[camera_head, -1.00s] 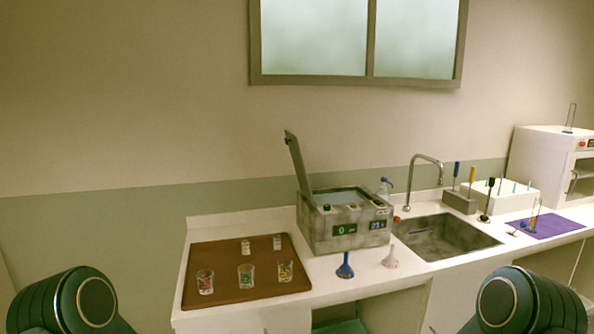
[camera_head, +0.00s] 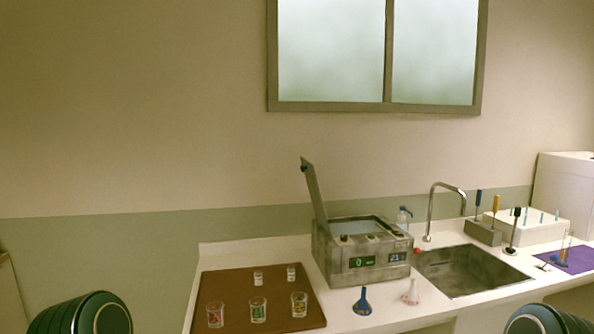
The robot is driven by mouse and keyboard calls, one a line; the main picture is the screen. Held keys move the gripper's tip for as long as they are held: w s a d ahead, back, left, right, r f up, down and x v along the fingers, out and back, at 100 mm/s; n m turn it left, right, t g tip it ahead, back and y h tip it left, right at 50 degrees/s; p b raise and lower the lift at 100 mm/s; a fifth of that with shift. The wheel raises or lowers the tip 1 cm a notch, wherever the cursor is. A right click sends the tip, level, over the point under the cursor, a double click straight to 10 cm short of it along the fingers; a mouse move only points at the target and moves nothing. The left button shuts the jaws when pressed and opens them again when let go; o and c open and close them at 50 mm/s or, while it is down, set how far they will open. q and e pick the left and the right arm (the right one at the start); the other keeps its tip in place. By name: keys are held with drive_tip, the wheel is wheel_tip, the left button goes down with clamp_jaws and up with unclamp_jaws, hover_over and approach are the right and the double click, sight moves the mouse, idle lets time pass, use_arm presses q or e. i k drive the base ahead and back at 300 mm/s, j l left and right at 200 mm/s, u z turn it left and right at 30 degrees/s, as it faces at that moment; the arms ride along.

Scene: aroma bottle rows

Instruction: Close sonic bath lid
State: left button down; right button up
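The sonic bath (camera_head: 362,257) is a grey box with lit green and blue displays on its front. It stands on the white counter, left of the sink. Its lid (camera_head: 313,190) stands open, raised nearly upright at the bath's left side and leaning a little left. The open top shows a pale blue inside. Rounded dark green parts of my arms show at the bottom left and bottom right edges. Neither of my grippers is in view.
A brown tray (camera_head: 235,286) with several small glasses and jars lies left of the bath. A blue funnel (camera_head: 362,303) and a pale funnel (camera_head: 411,293) stand in front of it. A sink (camera_head: 470,270) with a tall faucet (camera_head: 431,212) is to the right.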

sight(307, 167)
drive_tip(key=i+z, duration=0.15)
drive_tip(key=i, duration=0.35)
drive_tip(key=i+j+z, duration=0.2)
drive_tip(key=i, duration=0.3)
